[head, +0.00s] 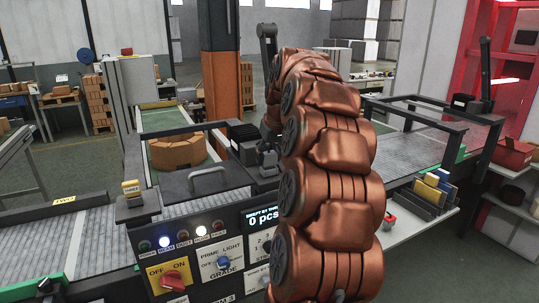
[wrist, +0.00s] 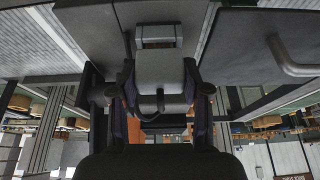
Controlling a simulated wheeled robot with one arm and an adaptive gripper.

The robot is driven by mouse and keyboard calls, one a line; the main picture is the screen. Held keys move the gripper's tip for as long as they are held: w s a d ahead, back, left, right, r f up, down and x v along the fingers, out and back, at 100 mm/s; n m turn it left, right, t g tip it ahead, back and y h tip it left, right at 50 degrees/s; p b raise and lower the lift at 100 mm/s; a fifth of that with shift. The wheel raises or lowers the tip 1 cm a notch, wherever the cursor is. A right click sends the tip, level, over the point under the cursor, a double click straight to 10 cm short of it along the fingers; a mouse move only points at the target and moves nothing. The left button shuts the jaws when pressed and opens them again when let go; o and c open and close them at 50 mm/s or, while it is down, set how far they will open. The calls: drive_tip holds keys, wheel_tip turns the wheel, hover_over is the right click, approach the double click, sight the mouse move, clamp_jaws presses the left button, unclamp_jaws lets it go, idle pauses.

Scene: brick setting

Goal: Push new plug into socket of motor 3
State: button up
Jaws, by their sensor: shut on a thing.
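In the wrist view, my gripper (wrist: 160,82) is shut on a grey, block-shaped plug (wrist: 160,68), with one finger on each side. A cable shows below the plug. Just above the plug in that picture, a smaller grey block (wrist: 156,33) with a dark border looks like the socket. I cannot tell whether the plug touches it or how deep it sits. In the head view, my gripper (head: 266,158) is small and dark, partly hidden by my copper-coloured arm. It is beside a black finned block (head: 245,134) that looks like the motor.
A control panel (head: 210,248) with lights and knobs stands in front. A yellow "THREE" marker (head: 131,188) is at left. A dark cover with a handle (head: 207,183) lies near my gripper. Roller conveyors (head: 75,243) run left and right. A brown brick ring (head: 177,151) sits behind.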

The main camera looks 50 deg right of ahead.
sight(269, 153)
drive_tip(key=shift+f, duration=0.35)
drive_tip(key=o, duration=1.6)
drive_tip(key=shift+r, duration=0.15)
drive_tip(key=shift+r+p, duration=1)
drive_tip(key=shift+r, duration=1.95)
